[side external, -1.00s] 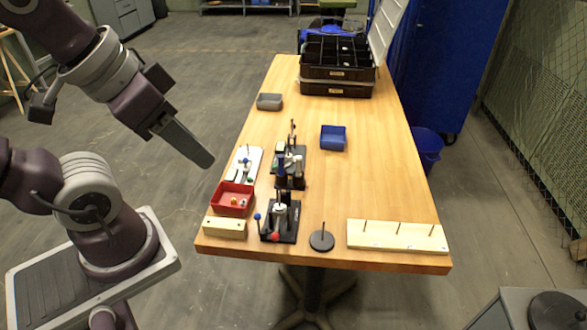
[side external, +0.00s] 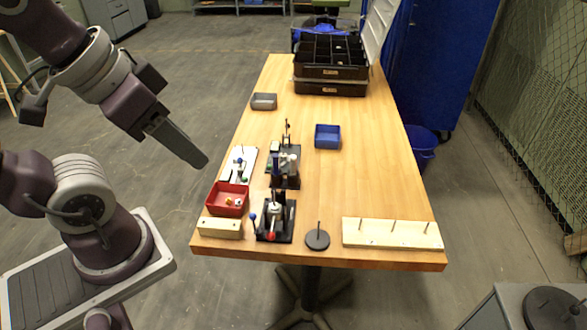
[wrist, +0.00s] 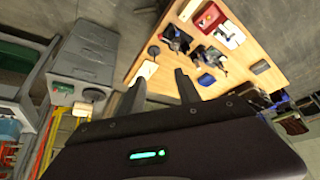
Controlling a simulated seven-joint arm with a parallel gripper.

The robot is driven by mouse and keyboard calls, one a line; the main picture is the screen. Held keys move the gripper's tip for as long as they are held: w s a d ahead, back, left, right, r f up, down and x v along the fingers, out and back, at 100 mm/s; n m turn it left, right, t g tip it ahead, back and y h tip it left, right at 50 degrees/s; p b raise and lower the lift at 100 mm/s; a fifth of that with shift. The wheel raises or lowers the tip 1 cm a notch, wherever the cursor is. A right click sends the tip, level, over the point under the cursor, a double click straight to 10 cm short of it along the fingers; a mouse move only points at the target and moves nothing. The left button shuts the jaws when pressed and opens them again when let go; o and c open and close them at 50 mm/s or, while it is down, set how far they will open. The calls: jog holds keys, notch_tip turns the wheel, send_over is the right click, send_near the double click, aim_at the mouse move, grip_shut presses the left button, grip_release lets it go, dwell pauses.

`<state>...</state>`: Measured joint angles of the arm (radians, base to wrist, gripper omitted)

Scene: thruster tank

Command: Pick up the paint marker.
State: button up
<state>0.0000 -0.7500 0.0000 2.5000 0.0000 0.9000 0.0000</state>
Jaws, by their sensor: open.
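I cannot pick out the paint marker for certain; the small items on the table are too small to tell apart. A white board (side external: 250,157) with small green and dark items on it lies at the table's left edge, and it also shows in the wrist view (wrist: 235,43). Two black fixtures (side external: 288,183) with upright parts stand to its right. My gripper (side external: 203,162) hangs left of the table edge, higher than the tabletop and apart from everything. In the wrist view my gripper (wrist: 158,90) has its two fingers spread, with nothing between them.
A red bin (side external: 214,204) with small items, a wooden block (side external: 219,229) and a round dark base with a peg (side external: 317,240) sit at the near end. A pegged board (side external: 370,237) lies near right. Blue (side external: 327,145) and grey bins (side external: 263,103) stand farther back. The table's right middle is clear.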

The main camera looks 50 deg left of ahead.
jog(key=shift+o, duration=0.2)
jog(key=n+g, duration=0.6)
jog(key=n, duration=1.8)
send_over(293, 156)
notch_tip(293, 156, down, 21)
notch_tip(293, 156, down, 8)
jog(key=shift+f, duration=0.1)
jog(key=shift+d, duration=0.1)
jog(key=shift+c, duration=0.4)
grip_shut()
